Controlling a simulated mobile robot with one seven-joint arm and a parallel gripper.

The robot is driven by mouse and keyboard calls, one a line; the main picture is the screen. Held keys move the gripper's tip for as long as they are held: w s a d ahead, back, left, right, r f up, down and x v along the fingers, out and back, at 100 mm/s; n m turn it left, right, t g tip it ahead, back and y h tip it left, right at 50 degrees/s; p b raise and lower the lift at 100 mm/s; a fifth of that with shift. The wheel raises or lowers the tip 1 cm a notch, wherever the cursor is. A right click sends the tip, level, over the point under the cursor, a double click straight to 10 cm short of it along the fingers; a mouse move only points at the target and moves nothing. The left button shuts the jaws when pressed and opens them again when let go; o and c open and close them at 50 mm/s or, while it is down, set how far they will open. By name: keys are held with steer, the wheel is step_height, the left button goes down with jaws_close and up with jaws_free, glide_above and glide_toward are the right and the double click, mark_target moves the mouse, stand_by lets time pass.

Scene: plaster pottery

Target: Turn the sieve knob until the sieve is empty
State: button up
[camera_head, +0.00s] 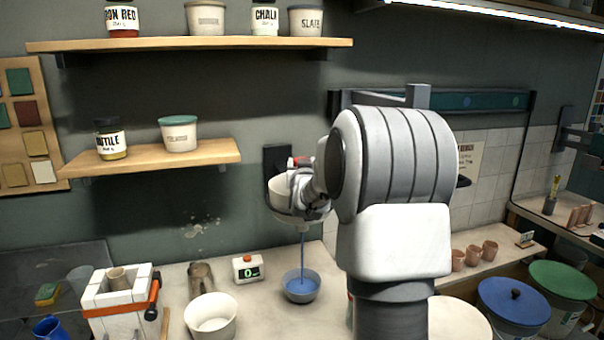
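The sieve (281,191) is a pale round vessel fixed to a dark bracket on the wall. My arm covers its right side. A small red part (301,161) shows just above it; I cannot tell whether it is the knob. A thin blue stream (302,258) falls from below the sieve into a grey bowl (313,296), which holds blue liquid. My gripper (312,203) is right against the sieve's right side in this view. Its fingertips are hidden, so I cannot tell its opening or its contact. The inside of the sieve is not visible.
A small display box (248,269) stands left of the bowl, with a white bowl (211,316) in front. A white block mould (118,300) with an orange strap is further left. Shelves (150,157) with jars hang above. Lidded buckets (513,303) stand at the right.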

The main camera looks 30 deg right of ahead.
stand_by(0.3)
steer(key=o, duration=1.4)
steer(key=shift+c, duration=0.2)
steer(key=shift+s, duration=0.1)
